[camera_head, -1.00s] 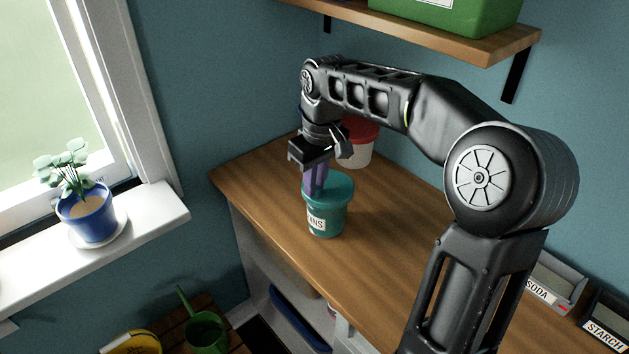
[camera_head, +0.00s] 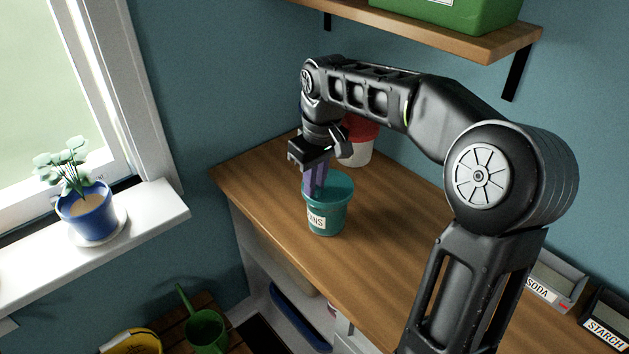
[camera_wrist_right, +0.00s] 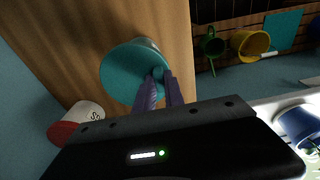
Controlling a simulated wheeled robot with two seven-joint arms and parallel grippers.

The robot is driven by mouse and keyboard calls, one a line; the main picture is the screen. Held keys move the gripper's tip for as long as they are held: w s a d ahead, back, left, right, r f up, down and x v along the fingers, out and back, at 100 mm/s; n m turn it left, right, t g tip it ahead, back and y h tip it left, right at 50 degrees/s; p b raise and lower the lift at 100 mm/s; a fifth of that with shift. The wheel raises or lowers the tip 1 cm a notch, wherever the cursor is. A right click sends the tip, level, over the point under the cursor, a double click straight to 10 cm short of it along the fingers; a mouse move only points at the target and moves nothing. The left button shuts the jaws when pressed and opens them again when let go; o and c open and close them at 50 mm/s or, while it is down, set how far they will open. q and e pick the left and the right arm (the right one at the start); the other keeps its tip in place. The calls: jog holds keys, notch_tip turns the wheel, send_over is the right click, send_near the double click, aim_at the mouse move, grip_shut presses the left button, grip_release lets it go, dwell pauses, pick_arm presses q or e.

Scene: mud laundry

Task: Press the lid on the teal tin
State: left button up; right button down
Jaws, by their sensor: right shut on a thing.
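The teal tin (camera_head: 326,216) stands upright near the left end of the wooden counter, with a white label partly readable as "NS". Its round teal lid (camera_head: 336,184) is at the tin's mouth; I cannot tell whether it is fully seated. In the right wrist view the lid (camera_wrist_right: 125,75) covers most of the tin. My right gripper (camera_head: 314,191) points down over the lid, its purple fingers (camera_wrist_right: 158,77) shut at the lid's top. The part they grip is mostly hidden by the fingers. My left gripper is not in view.
A white tin with a red lid (camera_head: 357,152) stands behind my right gripper on the counter (camera_head: 385,235). A shelf (camera_head: 440,35) with a green box (camera_head: 450,12) hangs above. Boxes labelled SODA (camera_head: 538,290) and STARCH (camera_head: 604,332) are at right. A potted plant (camera_head: 86,215) sits on the sill.

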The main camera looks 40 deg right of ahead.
jog(key=shift+f, duration=0.2)
dwell(0.4)
dwell(0.3)
jog(key=c, duration=0.9)
grip_release()
jog(key=shift+o, duration=0.2)
jog(key=shift+r+p, duration=3.2)
jog(key=shift+r, duration=0.85)
jog(key=shift+c, duration=0.5)
grip_shut()
